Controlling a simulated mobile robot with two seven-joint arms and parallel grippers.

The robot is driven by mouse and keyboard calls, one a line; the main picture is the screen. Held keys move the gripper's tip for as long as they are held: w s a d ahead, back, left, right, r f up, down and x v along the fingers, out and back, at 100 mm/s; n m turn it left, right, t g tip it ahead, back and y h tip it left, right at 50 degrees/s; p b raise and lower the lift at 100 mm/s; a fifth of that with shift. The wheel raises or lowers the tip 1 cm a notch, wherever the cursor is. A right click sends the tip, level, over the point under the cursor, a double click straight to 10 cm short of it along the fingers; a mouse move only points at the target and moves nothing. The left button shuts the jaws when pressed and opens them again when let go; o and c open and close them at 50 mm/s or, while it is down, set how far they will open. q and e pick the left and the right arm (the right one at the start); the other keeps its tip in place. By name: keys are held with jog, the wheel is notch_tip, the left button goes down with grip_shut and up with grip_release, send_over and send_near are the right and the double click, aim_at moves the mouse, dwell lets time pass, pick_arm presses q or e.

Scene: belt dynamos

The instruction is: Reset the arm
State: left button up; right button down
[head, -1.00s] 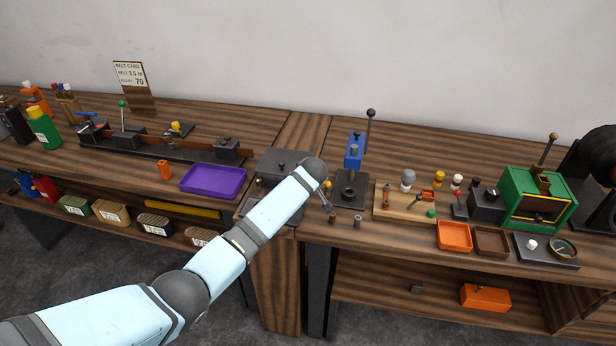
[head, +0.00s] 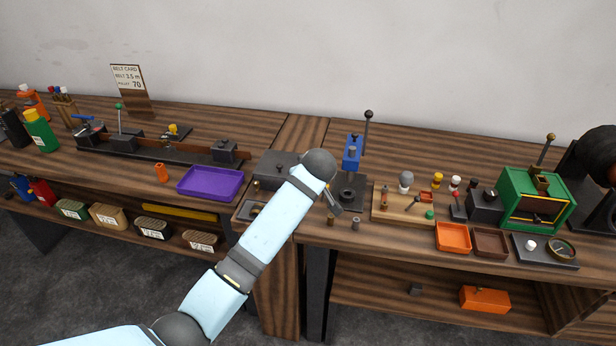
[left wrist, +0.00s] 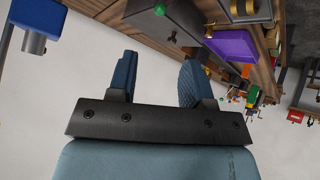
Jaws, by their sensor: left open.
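My left arm (head: 275,225) comes in from the lower left and reaches up over the gap between the two benches. Its far end is beside the blue lever press (head: 352,160), and the hand there is mostly hidden behind the arm's last joint. In the left wrist view my left gripper (left wrist: 160,80) is open, its two blue fingers apart with nothing between them. The wall shows behind the fingers. My right gripper is in neither view.
A purple tray (head: 210,196) lies on the left bench, left of my arm. Right of the press are a wooden board (head: 385,213) with small parts, an orange tray (head: 453,248) and a green-framed box (head: 508,222). The air above the benches is clear.

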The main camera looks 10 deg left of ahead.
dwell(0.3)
pick_arm(q)
jog(key=s+a+f+m+h+p, duration=0.2)
jog(key=s+f+m+h, duration=0.3)
jog(key=s+f, duration=1.2)
jog(key=s+a+m+t, duration=0.1)
jog(key=s+a+m, duration=0.1)
jog(key=s, duration=0.9)
jog(key=s+a+f+m+t+h+p, duration=0.1)
jog(key=s+a+m, duration=0.2)
jog(key=s, duration=0.9)
jog(key=shift+s+f+t, duration=0.25)
jog(key=shift+t, duration=0.15)
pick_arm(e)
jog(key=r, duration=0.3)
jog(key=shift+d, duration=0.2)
pick_arm(q)
jog(key=shift+a, duration=0.1)
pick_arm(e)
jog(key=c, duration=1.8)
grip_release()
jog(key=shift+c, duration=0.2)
